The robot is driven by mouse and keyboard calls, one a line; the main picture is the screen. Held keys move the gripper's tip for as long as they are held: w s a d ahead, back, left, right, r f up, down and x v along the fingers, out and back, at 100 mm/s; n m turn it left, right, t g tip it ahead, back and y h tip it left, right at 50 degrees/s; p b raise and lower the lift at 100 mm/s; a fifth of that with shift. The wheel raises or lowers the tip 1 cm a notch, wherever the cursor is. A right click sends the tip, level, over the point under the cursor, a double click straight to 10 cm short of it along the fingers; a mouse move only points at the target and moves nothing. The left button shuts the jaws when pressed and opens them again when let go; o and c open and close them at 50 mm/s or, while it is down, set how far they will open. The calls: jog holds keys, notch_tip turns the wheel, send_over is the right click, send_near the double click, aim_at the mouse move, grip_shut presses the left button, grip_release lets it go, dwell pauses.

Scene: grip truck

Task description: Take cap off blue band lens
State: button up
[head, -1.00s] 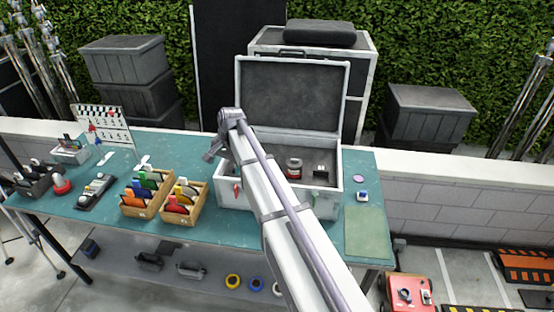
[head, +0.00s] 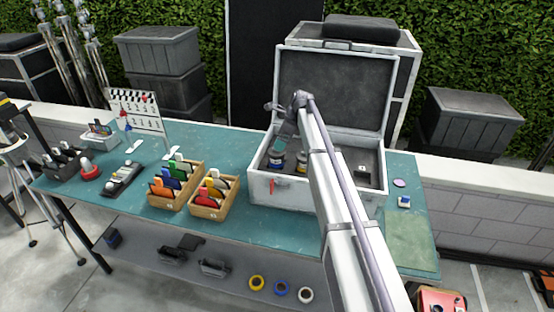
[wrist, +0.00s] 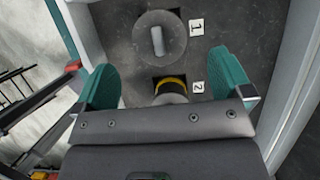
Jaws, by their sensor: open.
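The open lens case (head: 275,190) stands on the table with its lid up. In its left part, a lens with a blue band (head: 277,160) stands beside a lens with a yellow band (head: 301,160), which also shows in the wrist view (wrist: 171,86). In the wrist view a grey round cap (wrist: 168,38) with a raised bar handle sits beside the label 1; it hides whatever is beneath it. My gripper (wrist: 166,82) is open above the case, with its teal fingers apart and nothing held. The yellow-banded lens shows between the fingers; the cap lies ahead of them.
The case walls (wrist: 295,85) and raised lid (head: 335,90) bound the space around my gripper. Wooden filter boxes (head: 215,200) stand left of the case. A green mat (head: 410,240) lies on the right of the table (head: 130,205).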

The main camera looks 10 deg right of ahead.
aim_at(273, 153)
jog(key=b+x, duration=0.4)
jog(key=x, duration=0.1)
jog(key=shift+s+b, duration=0.15)
jog(key=shift+b, duration=0.25)
jog(key=shift+a+f, duration=0.15)
jog(key=shift+f, duration=0.05)
jog(key=shift+r, duration=0.3)
jog(key=c, duration=0.8)
